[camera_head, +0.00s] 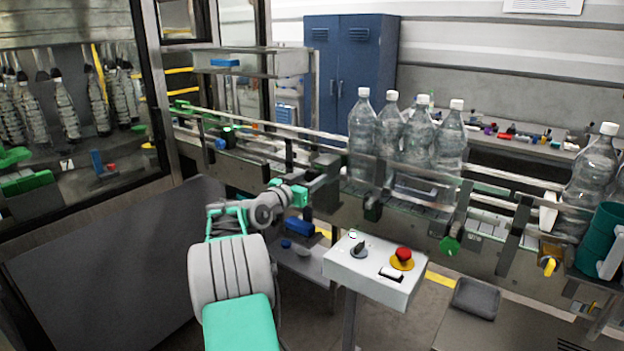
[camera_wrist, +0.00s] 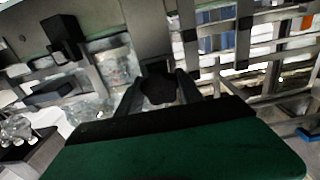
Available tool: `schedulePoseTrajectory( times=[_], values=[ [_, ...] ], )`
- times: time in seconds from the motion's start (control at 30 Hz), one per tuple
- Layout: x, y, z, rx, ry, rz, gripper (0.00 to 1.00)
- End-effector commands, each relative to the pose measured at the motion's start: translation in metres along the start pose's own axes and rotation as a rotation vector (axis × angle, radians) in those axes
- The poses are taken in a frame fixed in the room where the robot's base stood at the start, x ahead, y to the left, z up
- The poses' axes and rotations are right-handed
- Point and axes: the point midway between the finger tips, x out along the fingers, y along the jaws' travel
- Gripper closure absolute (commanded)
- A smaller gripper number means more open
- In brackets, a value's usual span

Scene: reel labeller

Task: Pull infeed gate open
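My gripper (camera_head: 312,193) reaches to the near side of the conveyor, at a grey upright bracket (camera_head: 325,168) left of the bottles. In the wrist view my gripper (camera_wrist: 160,82) has its two dark fingers apart, one on each side of a dark rounded knob (camera_wrist: 158,91). The knob is in front of a grey plate (camera_wrist: 150,32). I cannot tell whether the fingers touch the knob. No part is marked as the infeed gate, so I cannot tell for sure which piece it is.
Several clear bottles (camera_head: 390,135) stand on the conveyor right of my gripper. A white control box (camera_head: 375,268) with a red button (camera_head: 403,255) stands close in front, right of my arm. A dark panel (camera_head: 110,265) is at the left. A green bin (camera_head: 602,240) is far right.

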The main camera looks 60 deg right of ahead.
Motion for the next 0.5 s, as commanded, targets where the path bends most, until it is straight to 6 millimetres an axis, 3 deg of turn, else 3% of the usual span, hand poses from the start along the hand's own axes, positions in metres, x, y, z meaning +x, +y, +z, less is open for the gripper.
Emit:
schedulePoseTrajectory(
  times=[0.5],
  values=[
    [-0.0004, -0.0006, -0.0002, 0.000, 0.000, -0.001, 1.00]
  ],
)
